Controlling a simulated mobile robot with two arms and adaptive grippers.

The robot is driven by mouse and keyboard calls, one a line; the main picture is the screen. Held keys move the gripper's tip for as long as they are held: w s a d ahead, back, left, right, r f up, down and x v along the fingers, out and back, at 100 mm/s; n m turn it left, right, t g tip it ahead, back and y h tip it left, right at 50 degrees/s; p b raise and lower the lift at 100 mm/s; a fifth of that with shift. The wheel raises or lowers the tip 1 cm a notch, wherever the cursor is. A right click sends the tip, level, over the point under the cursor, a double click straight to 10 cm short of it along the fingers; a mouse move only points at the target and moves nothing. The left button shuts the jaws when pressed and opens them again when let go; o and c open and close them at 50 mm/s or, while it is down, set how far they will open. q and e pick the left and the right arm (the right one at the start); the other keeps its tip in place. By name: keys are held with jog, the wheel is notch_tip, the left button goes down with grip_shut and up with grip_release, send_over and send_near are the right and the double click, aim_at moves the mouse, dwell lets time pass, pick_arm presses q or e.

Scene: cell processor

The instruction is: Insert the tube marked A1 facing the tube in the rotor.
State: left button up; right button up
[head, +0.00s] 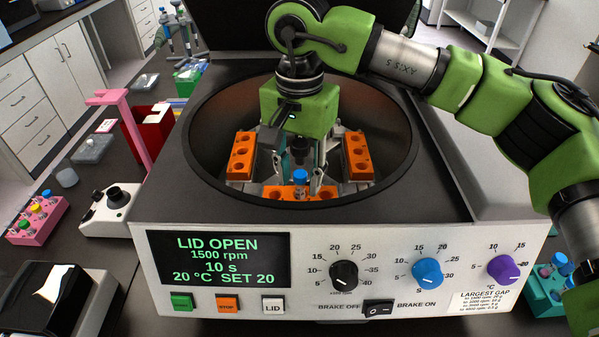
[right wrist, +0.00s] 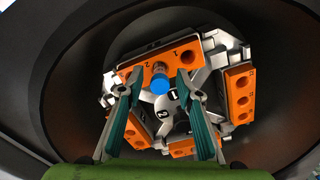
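The rotor (right wrist: 205,85) sits in the open centrifuge bowl and carries several orange buckets. A blue-capped tube (head: 300,177) stands in the front orange bucket (head: 285,192); in the right wrist view its blue cap (right wrist: 160,84) shows beside a hole marked 1. No A1 mark is readable on it. My right gripper (right wrist: 159,72) reaches down into the bowl. Its two teal fingers are spread apart, one on each side of the blue-capped tube, with visible gaps to the cap. The other buckets' visible holes look empty. My left gripper is out of view.
The bowl wall (head: 400,150) closely surrounds my right gripper. The centrifuge panel (head: 215,260) reads LID OPEN. A teal rack (head: 546,290) with blue and purple caps stands at right. A pink rack (head: 35,222) and a pink stand (head: 130,125) are at left.

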notch_tip(320, 180, up, 12)
dwell(0.6)
dwell(1.5)
